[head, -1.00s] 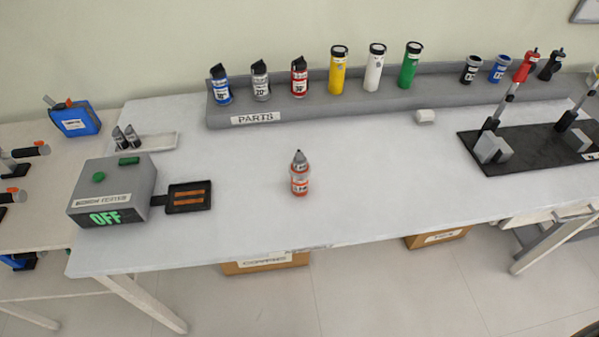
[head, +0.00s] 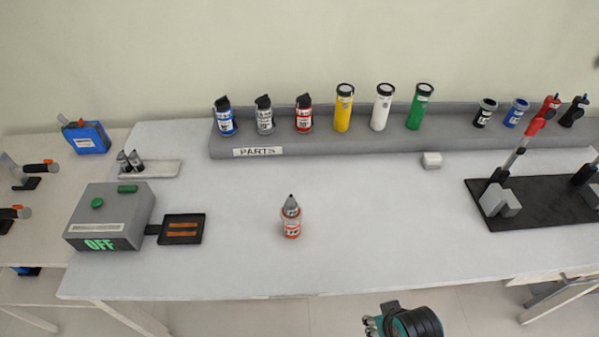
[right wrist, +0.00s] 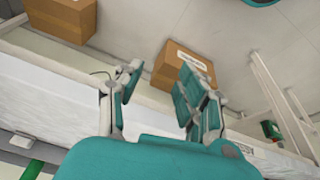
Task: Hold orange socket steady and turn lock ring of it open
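The orange socket (head: 291,222) stands upright and alone on the white table, a little left of the middle in the head view. It has an orange lower body, a clear or pale ring with a label, and a grey tapered top. My right gripper (head: 370,325) shows at the bottom edge of the head view, in front of the table and well apart from the socket. In the right wrist view my right gripper (right wrist: 160,95) has its two fingers spread, with nothing between them. My left gripper is in neither view.
A grey tester box (head: 110,215) reading OFF, with a black tray (head: 182,229), stands left. A PARTS rack (head: 360,140) with several cylinders runs along the back. A black mat (head: 535,205) with stands lies right. Cardboard boxes (right wrist: 185,62) sit on the floor. Table around the socket is clear.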

